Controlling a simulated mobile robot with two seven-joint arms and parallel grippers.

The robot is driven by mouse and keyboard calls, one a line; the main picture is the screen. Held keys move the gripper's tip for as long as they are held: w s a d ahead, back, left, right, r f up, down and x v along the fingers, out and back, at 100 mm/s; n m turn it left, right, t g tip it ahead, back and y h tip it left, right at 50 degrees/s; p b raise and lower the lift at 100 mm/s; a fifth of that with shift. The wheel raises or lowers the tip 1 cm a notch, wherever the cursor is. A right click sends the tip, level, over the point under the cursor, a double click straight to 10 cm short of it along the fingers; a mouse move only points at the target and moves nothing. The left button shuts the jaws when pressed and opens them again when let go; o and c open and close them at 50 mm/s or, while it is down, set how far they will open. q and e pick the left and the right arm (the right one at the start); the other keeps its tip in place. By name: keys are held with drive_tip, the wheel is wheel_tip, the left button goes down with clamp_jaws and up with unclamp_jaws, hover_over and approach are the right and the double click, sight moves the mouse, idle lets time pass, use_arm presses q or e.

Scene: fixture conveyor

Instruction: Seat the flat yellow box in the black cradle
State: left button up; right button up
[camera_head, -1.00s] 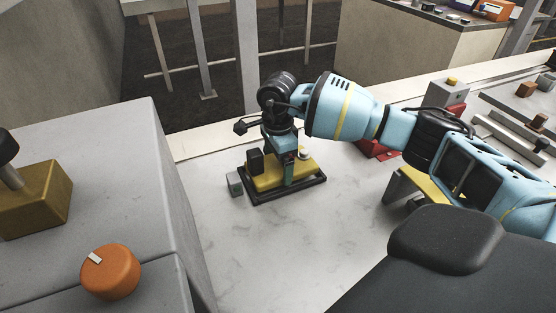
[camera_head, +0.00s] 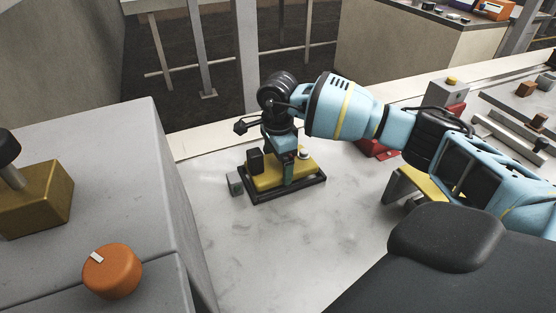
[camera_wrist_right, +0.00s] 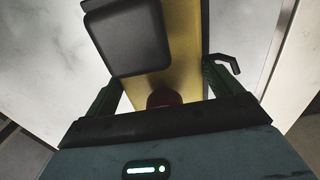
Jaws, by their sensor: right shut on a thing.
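The flat yellow box (camera_head: 268,180) is at the black cradle (camera_head: 287,192), a low dark tray on the pale table in the head view. A black block and a white knob stand on the box's top. My right gripper (camera_head: 290,178) points down over the box and is shut on it. In the right wrist view the yellow box (camera_wrist_right: 185,45) lies between the two fingers (camera_wrist_right: 158,90), with its black block (camera_wrist_right: 127,38) close to the camera. Whether the box lies fully flat inside the cradle's rim I cannot tell. My left gripper is out of view.
A small grey-green block (camera_head: 235,184) stands just left of the cradle. A grey housing with an orange knob (camera_head: 112,271) fills the left foreground. A red fixture (camera_head: 380,148) stands behind my right arm. The table in front of the cradle is clear.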

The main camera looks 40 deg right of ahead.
sight(278, 163)
drive_tip(key=shift+f+b, duration=0.3)
drive_tip(key=shift+f, duration=0.4)
idle(0.6)
drive_tip(key=o, duration=0.9)
drive_tip(key=shift+c, duration=0.2)
drive_tip(key=shift+o, duration=0.3)
drive_tip(key=shift+f, duration=0.1)
wheel_tip(278, 163, up, 8)
drive_tip(key=shift+r, duration=0.15)
